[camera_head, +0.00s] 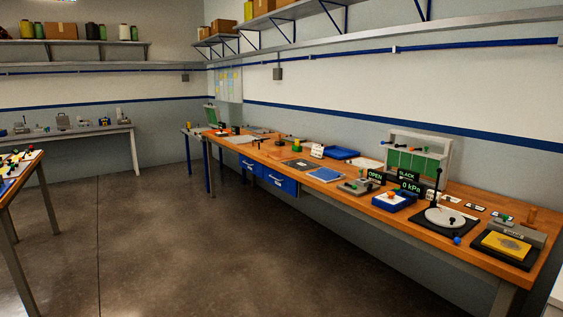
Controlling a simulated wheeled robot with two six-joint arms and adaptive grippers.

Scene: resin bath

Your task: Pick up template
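Neither of my grippers is in view. The long wooden workbench (380,212) runs along the right wall, some distance away. Several flat pieces lie on it that could be the template; I cannot tell which one is. They include a dark grey plate (299,163), a blue-edged grey plate (326,175) and a yellow plate (506,245) on a black base at the near right end. Small details are too small to make out.
Another table (20,168) is at left, a grey bench (70,132) behind. The floor (150,240) between is clear.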

